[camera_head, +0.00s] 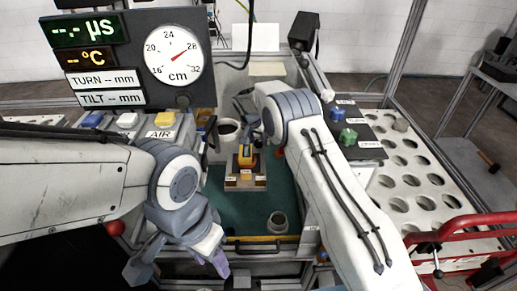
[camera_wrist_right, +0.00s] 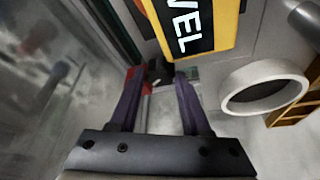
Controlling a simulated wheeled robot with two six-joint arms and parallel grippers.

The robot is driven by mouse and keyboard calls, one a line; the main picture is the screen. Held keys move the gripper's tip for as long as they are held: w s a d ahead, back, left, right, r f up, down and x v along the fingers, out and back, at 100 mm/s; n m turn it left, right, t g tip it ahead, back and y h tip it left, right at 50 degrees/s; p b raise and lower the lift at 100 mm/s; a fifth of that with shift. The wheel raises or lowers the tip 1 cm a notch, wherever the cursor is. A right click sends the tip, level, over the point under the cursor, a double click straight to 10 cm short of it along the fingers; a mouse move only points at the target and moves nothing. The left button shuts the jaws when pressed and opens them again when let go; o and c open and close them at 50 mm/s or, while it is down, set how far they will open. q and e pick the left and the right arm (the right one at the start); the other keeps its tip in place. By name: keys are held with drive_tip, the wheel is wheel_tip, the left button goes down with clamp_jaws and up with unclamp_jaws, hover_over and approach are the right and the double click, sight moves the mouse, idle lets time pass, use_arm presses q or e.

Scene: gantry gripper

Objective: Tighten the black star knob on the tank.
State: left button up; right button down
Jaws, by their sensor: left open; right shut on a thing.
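The black star knob (camera_wrist_right: 160,72) shows as a small dark shape between the fingertips of my right gripper (camera_wrist_right: 158,78) in the right wrist view; its outline is unclear. My right gripper is shut on it. In the head view my right gripper (camera_head: 246,108) is at the far side of the tank (camera_head: 225,205), and the knob cannot be made out there. The tank has a teal floor. My left gripper (camera_head: 182,262) is open and empty at the near left, in front of the tank.
A yellow block (camera_head: 247,155) sits on a labelled stand in the tank. A ring-shaped cup (camera_head: 278,222) stands near its front. A display panel (camera_head: 125,60) is at the left. A tray with round holes (camera_head: 410,180) and a red-railed cart (camera_head: 460,225) lie at the right.

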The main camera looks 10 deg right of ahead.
drive_tip(key=m+b, duration=0.1)
drive_tip(key=m, duration=0.1)
drive_tip(key=shift+w+a+f+m+g+h, duration=0.1)
drive_tip(key=shift+m+g+h, duration=0.3)
drive_tip(key=shift+m+g, duration=0.4)
drive_tip(key=shift+m, duration=0.8)
drive_tip(key=shift+a+m+h, duration=0.1)
drive_tip(key=shift+m+h, duration=0.2)
drive_tip(key=shift+c, duration=1.9)
unclamp_jaws()
drive_tip(key=v, duration=1)
drive_tip(key=shift+r, duration=0.35)
drive_tip(key=shift+a, duration=0.1)
